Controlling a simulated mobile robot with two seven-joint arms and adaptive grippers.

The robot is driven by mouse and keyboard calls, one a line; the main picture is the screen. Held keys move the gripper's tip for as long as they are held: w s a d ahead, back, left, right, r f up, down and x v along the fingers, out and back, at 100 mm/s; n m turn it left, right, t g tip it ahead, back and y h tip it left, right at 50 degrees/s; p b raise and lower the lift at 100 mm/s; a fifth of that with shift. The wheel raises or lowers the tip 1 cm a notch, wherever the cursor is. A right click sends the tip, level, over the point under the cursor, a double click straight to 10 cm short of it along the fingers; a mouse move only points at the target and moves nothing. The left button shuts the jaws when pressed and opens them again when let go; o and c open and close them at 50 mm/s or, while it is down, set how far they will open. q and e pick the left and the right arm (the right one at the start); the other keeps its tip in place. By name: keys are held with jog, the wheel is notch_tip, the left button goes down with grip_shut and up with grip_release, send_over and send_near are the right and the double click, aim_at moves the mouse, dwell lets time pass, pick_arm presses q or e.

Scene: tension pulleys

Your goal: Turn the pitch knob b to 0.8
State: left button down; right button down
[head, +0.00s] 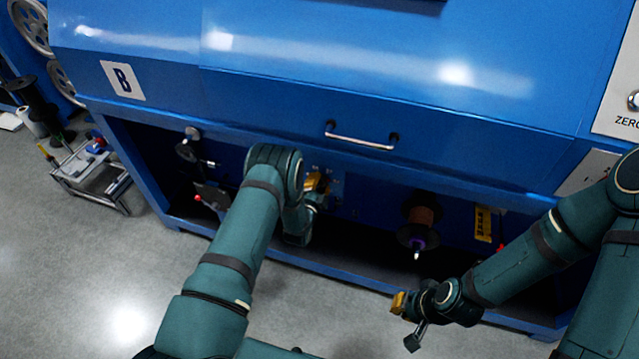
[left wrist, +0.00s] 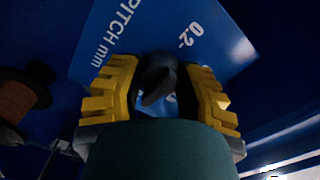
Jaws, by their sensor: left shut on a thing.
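The pitch knob (left wrist: 157,80) is dark and sits between the yellow fingers of my left gripper (left wrist: 160,92) in the left wrist view. The gripper is shut on it. A blue panel label (left wrist: 125,30) beside it reads "PITCH mm", and the mark "0.2" (left wrist: 190,35) shows near the knob. Other scale marks are mostly hidden, and I cannot tell the knob's setting. In the head view my left gripper (head: 315,184) is at the panel under the machine's hood, with the knob hidden. My right gripper (head: 402,318) hangs in front of the machine, apart from it; its jaw state is unclear.
A copper spool (head: 425,215) sits right of my left gripper. A small cart (head: 95,170) stands at the left. Grey floor (head: 60,290) is clear in front.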

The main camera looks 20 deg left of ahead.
pick_arm(q)
jog(key=shift+a, duration=0.1)
jog(key=c, duration=0.5)
grip_release()
jog(key=s, duration=1.2)
jog(key=shift+a, duration=0.2)
